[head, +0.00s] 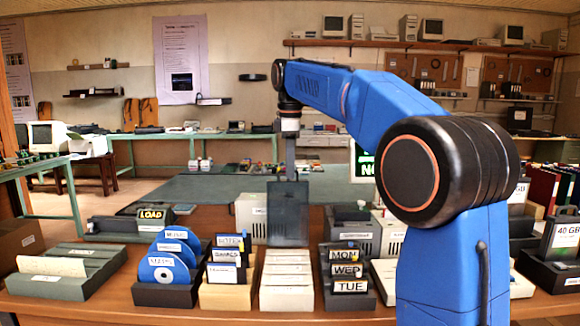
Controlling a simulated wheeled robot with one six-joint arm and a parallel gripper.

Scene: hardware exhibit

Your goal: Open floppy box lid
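A cream box (286,280) with several white-labelled rows stands at the front middle of the table. A dark, smoky upright panel (288,215) rises at its back edge and looks like its lid, standing raised; I cannot see the hinge. My gripper (290,172) points down directly above and behind this panel, at its top edge. Its fingertips are not distinct, so I cannot tell whether they are open, shut or touching the panel.
A dark box with MON, WED and TUE cards (349,298) stands close on the right.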

